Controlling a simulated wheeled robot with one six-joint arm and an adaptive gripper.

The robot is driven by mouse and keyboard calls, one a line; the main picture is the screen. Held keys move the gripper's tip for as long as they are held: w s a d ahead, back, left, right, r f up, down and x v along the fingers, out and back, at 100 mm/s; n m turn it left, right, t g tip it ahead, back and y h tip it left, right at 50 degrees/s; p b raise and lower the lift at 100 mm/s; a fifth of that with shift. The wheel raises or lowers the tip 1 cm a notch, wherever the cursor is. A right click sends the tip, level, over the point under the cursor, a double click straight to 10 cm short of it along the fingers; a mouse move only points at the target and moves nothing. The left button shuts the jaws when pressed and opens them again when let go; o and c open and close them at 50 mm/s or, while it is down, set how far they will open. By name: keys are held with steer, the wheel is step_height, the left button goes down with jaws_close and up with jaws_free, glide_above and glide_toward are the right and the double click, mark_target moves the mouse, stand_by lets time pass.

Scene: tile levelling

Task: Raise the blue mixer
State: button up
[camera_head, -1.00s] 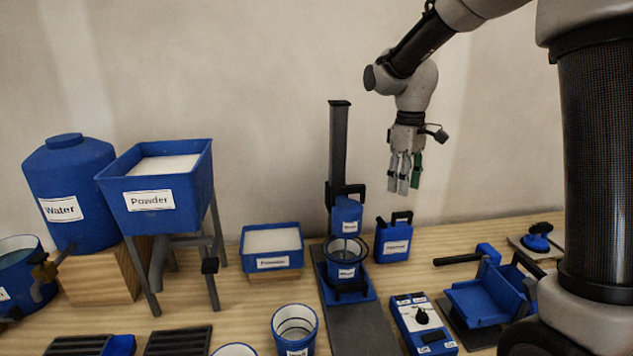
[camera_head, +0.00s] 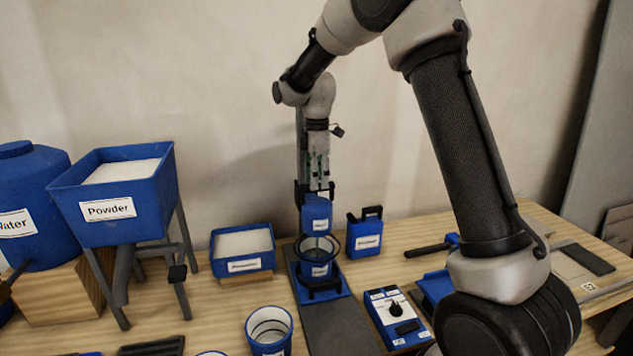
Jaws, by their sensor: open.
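The blue mixer head (camera_head: 316,216) is on its dark upright stand, low over a blue labelled bucket (camera_head: 317,262) with a dark rim. The bucket sits on the mixer's blue base. My gripper (camera_head: 319,182) is open and points down, just above the mixer head and in front of the upright column, which it partly hides. I cannot tell whether the fingers touch the mixer or its dark bracket.
A blue jug (camera_head: 364,234) stands right of the mixer, a blue tray of white material (camera_head: 242,249) left. The Powder hopper (camera_head: 112,200) stands further left. A control box (camera_head: 397,316) and a blue cup (camera_head: 269,332) are in front.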

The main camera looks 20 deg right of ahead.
steer(key=shift+f, duration=0.75)
jaws_close()
step_height(320, 180, up, 13)
steer(key=shift+w, duration=0.1)
steer(key=shift+c, duration=0.2)
jaws_free()
steer(key=shift+r, duration=0.15)
steer(key=shift+o, duration=0.2)
